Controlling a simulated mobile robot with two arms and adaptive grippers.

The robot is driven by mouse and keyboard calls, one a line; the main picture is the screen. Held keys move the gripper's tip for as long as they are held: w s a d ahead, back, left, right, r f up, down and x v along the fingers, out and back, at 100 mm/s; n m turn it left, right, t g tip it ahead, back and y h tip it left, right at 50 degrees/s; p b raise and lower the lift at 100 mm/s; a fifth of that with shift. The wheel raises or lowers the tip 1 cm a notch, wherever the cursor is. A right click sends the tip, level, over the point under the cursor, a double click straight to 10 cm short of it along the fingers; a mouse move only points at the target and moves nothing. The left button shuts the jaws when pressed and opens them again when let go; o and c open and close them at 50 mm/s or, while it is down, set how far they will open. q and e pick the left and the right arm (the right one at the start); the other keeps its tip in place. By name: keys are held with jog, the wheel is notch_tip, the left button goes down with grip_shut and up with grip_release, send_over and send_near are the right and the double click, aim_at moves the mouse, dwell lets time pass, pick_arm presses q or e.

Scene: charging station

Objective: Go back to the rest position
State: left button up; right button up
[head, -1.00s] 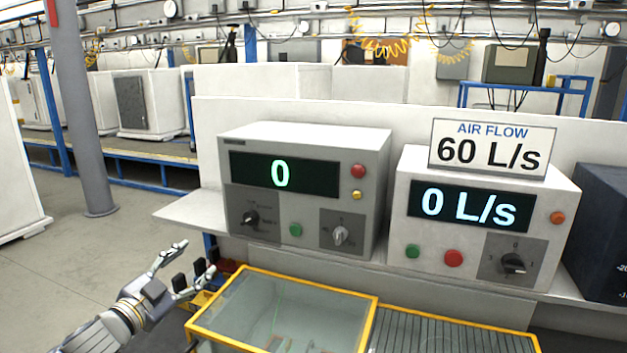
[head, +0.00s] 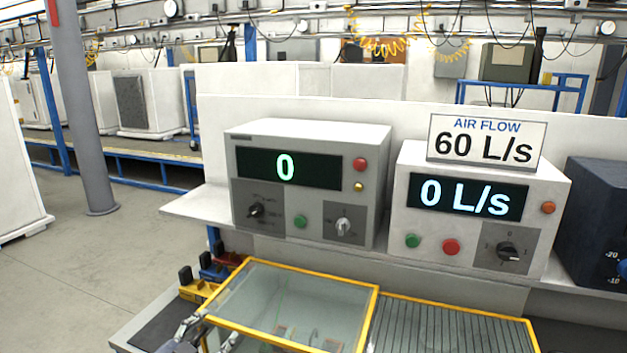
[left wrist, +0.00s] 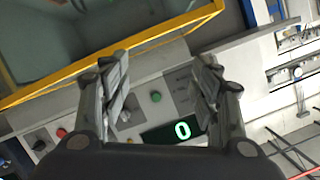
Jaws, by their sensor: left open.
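My left gripper (left wrist: 162,95) is open and empty in the left wrist view, its two fingers spread apart. In the head view only part of it (head: 190,332) shows at the bottom, low beside the left edge of the yellow-framed glass box. The left control unit (head: 310,185) stands on the shelf with its display reading 0; it also shows between the fingers in the left wrist view (left wrist: 155,115). The right unit (head: 470,215) reads 0 L/s, with an AIR FLOW 60 L/s sign (head: 487,140) on top. My right gripper is not in view.
The yellow-framed glass box (head: 290,300) stands below the shelf (head: 195,205). A ribbed panel (head: 450,335) lies to its right. Yellow, blue and red clamp-like parts (head: 205,275) sit to its left. A dark blue unit (head: 595,220) stands at the far right. Open floor (head: 70,270) lies at left.

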pick_arm(q)
jog(key=s+f+n+g+y, duration=0.15)
jog(key=s+f+g, duration=0.35)
jog(key=s, duration=0.6)
jog(key=s+f+n+g+y, duration=0.1)
jog(key=s+f+n+g, duration=0.15)
jog(key=s+f, duration=0.6)
jog(key=s+f+n+g+y, duration=0.15)
jog(key=s+f+g, duration=0.25)
jog(key=s, duration=1)
notch_tip(320, 180, down, 27)
jog(key=d+b, duration=0.1)
jog(key=b, duration=0.2)
jog(key=s+a+f+g+b, duration=0.2)
jog(key=s+a+f, duration=0.1)
jog(key=s+f, duration=1.5)
jog(key=shift+s+f, duration=0.2)
jog(key=shift+f, duration=0.6)
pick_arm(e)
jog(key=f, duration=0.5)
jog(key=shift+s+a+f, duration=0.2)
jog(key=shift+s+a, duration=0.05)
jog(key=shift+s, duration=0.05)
